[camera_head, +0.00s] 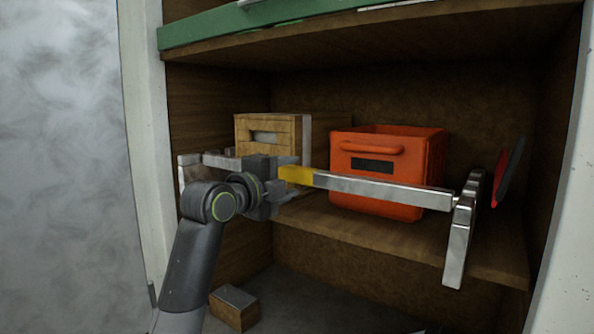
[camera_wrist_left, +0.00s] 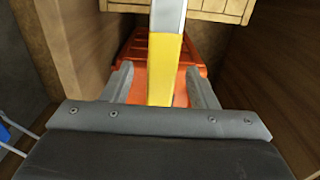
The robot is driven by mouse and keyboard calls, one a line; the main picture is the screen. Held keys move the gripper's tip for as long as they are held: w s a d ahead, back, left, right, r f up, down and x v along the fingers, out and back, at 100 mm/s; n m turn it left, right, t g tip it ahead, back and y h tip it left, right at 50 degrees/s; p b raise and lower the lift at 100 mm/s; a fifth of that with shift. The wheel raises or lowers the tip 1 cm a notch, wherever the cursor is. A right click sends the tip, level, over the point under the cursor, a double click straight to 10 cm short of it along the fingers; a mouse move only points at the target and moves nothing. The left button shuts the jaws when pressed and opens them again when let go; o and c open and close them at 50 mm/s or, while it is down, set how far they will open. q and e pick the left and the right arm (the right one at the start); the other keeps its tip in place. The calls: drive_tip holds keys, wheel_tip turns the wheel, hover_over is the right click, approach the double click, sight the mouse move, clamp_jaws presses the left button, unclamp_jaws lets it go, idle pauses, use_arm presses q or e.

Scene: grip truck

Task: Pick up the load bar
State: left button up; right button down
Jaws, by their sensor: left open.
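The load bar (camera_head: 385,189) is a long silver metal bar with a yellow section (camera_head: 295,175) near its middle. It spans in front of the shelf, with a thick metal bracket (camera_head: 461,231) at its right end. My left gripper (camera_head: 290,172) is open at the yellow section and hides part of the bar. In the left wrist view, the yellow section (camera_wrist_left: 164,72) runs between the two spread fingers (camera_wrist_left: 160,82), with a gap beside the left finger. Whether either finger touches it is unclear. My right gripper is not in view.
An orange crate (camera_head: 375,200) and a wooden crate (camera_head: 270,122) stand on the wooden shelf (camera_head: 330,222) behind the bar. A small wooden box (camera_head: 234,309) lies below. Side walls close in the compartment, and a board with a green edge (camera_head: 260,28) is above.

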sight(293, 175)
use_arm(q)
drive_tip(key=p+x, duration=0.2)
drive_tip(key=x, duration=0.1)
drive_tip(key=shift+d+r, duration=0.2)
drive_tip(key=shift+d, duration=0.05)
drive_tip(key=shift+w+d+f+p, duration=0.15)
drive_tip(key=shift+w+d+p, duration=0.2)
drive_tip(key=shift+w, duration=0.25)
clamp_jaws()
